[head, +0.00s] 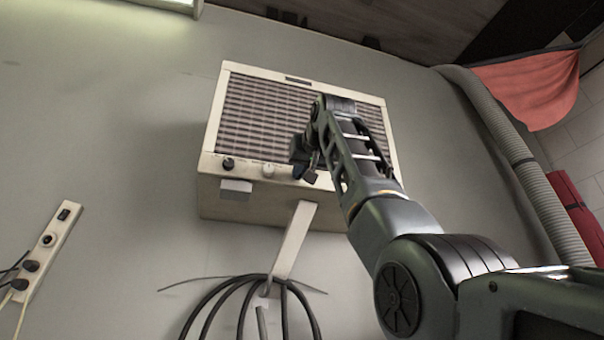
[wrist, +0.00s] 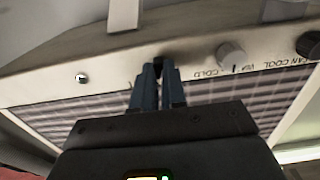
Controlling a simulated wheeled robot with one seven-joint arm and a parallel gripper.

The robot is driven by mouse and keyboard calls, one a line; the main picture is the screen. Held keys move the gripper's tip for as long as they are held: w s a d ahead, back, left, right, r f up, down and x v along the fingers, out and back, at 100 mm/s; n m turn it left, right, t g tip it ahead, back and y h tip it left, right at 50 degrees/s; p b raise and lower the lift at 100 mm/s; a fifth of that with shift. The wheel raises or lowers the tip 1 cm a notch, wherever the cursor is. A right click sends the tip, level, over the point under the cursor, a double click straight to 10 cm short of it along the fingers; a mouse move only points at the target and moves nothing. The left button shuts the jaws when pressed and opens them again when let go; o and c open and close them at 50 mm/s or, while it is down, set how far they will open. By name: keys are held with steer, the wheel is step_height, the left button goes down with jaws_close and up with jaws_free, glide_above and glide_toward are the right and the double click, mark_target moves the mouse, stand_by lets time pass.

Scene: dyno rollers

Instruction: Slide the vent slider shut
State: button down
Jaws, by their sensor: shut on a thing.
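The vent slider is a small dark knob (wrist: 158,61) on the front strip of a beige wall air conditioner (head: 215,165). In the wrist view it shows at the tips of my gripper (wrist: 156,72), whose two blue fingers are close together and shut on it. Most of the slider is hidden by the fingers. In the head view my gripper (head: 308,174) is at the lower front strip of the unit, right of the knobs, and hides the slider there.
A pale knob (head: 268,170) and a black knob (head: 228,164) sit left of my gripper in the head view. A louvred grille (head: 262,118) lies above. Black cable loops (head: 240,300) hang below. A grey hose (head: 510,150) runs at the right.

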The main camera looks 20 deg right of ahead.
steer(key=shift+s+a+r, duration=0.1)
steer(key=shift+a+r, duration=0.05)
steer(key=shift+a, duration=0.05)
steer(key=c, duration=1.2)
jaws_free()
steer(key=shift+o, duration=0.2)
steer(key=s+b, duration=0.3)
steer(key=s, duration=0.4)
steer(key=shift+s, duration=0.35)
